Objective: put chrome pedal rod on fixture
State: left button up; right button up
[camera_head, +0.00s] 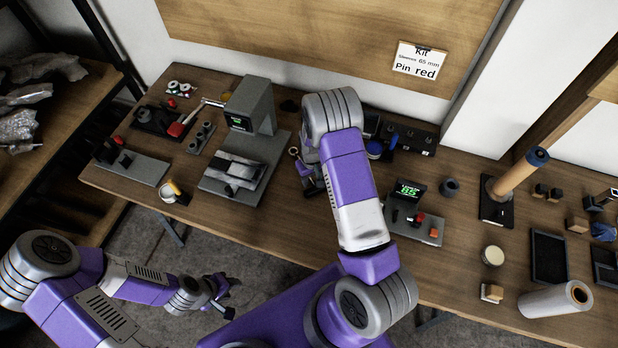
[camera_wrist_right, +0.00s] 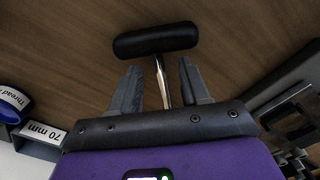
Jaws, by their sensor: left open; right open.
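The chrome pedal rod (camera_wrist_right: 162,82) shows in the right wrist view as a thin shiny rod with a black rounded pad (camera_wrist_right: 155,39) across its far end. My right gripper (camera_wrist_right: 159,68) is open, with its two fingers on either side of the rod; I cannot tell whether either touches it. In the head view my right arm hides most of that gripper and the rod. My left gripper (camera_head: 217,292) is open and empty, low in front of the table. A grey stand with a green display (camera_head: 252,105) and a slotted grey block (camera_head: 234,176) stand left of my right arm; which is the fixture is unclear.
The wooden table (camera_head: 290,228) also holds a grey station with a display (camera_head: 414,222), a wooden post on a black base (camera_head: 515,178), a black tray (camera_head: 549,257) and a white roll (camera_head: 555,299). A blue tape roll (camera_wrist_right: 12,103) and a 70 mm label lie left in the wrist view.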

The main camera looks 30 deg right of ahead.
jog(key=shift+f, duration=0.5)
grip_shut()
